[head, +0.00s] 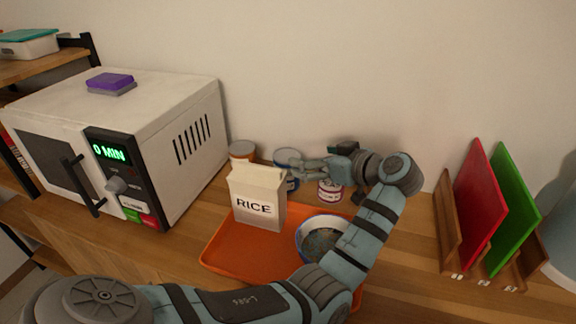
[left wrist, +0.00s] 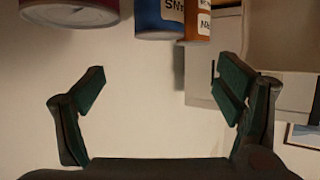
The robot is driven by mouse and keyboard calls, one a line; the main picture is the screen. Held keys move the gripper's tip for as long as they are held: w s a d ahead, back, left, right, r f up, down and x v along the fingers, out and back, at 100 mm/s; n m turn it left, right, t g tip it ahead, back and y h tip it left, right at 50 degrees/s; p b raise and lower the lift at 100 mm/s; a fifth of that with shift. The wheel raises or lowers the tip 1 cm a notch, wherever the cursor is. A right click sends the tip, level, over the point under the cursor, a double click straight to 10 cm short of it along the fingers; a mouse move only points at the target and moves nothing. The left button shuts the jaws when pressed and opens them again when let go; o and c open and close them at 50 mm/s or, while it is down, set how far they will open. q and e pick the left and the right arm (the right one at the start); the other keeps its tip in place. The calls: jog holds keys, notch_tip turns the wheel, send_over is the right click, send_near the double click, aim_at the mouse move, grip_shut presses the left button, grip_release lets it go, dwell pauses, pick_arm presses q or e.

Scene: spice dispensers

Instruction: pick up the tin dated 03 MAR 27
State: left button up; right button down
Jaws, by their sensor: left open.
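Several tins stand at the back of the counter by the wall. An orange tin (head: 242,151) is beside the microwave, a blue tin (head: 292,184) is behind the rice carton, and a tin with a red and white label (head: 330,189) is to its right. In the left wrist view the blue tin (left wrist: 158,14), the orange tin (left wrist: 196,22) and a red-edged tin (left wrist: 72,14) are cut off by the top edge. Only fragments of lettering show; no date is readable. My left gripper (head: 300,166) is open and empty near the blue and red-labelled tins (left wrist: 165,87).
A rice carton (head: 257,198) and a bowl (head: 315,229) stand on an orange tray (head: 224,250) in front of the tins. A microwave (head: 150,130) is at left. A rack with red (head: 479,205) and green boards (head: 514,205) is at right.

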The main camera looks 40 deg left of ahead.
aim_at(288, 156)
pick_arm(q)
jog(key=x, duration=0.6)
jog(key=f+b+x, duration=0.1)
jog(key=x, duration=0.5)
jog(key=shift+d+f, duration=0.1)
jog(key=shift+d, duration=0.15)
jog(key=c, duration=0.5)
grip_shut()
